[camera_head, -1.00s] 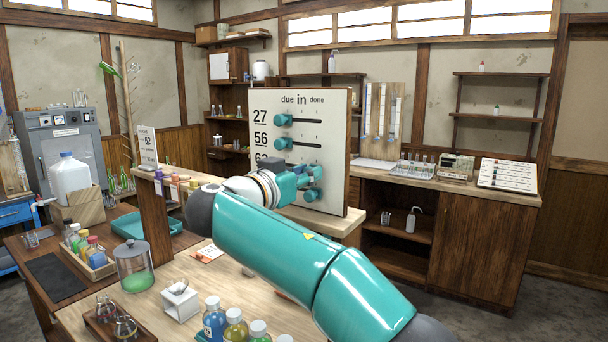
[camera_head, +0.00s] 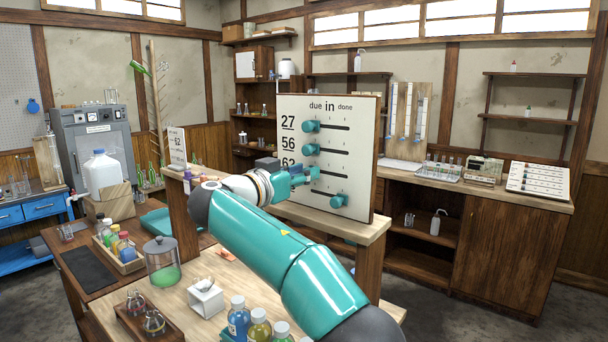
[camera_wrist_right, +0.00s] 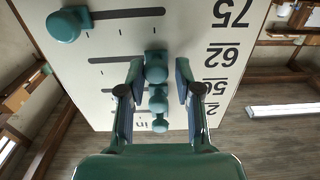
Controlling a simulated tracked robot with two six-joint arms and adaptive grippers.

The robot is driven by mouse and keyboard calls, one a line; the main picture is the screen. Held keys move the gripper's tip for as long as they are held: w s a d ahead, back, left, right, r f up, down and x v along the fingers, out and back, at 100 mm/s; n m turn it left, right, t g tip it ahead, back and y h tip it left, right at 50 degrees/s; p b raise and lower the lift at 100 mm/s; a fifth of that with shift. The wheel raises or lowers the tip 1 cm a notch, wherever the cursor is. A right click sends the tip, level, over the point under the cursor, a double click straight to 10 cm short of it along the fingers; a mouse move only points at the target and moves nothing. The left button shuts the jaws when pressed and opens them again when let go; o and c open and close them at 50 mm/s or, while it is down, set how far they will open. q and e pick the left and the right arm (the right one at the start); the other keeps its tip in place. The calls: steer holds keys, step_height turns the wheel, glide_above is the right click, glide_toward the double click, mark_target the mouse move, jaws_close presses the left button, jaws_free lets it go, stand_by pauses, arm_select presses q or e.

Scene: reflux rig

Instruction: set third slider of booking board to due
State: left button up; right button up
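The white booking board (camera_head: 362,130) stands on a wooden shelf in the head view, with the words due, in and done along its top. Its third slider, a teal knob (camera_wrist_right: 156,66) in row 62, sits at the due end of its track, in line with the knobs of rows 56 (camera_wrist_right: 158,99) and 27 (camera_wrist_right: 160,125). The fourth knob (camera_wrist_right: 64,25), in row 75, is farther toward done. My right gripper (camera_head: 302,175) is at the third knob. Its fingers are apart, one on each side of the knob; contact is unclear. My left gripper is out of view.
The shelf (camera_head: 372,232) runs under the board. A smaller board (camera_head: 177,147) stands left of it. On the bench below are a jar with green contents (camera_head: 163,264), a white stand (camera_head: 205,298) and several capped bottles (camera_head: 238,318).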

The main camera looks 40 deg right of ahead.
steer(key=shift+o, duration=1.1)
steer(key=shift+w+a+f, duration=0.1)
steer(key=shift+w, duration=0.05)
steer(key=v, duration=1.2)
steer(key=shift+f, duration=0.1)
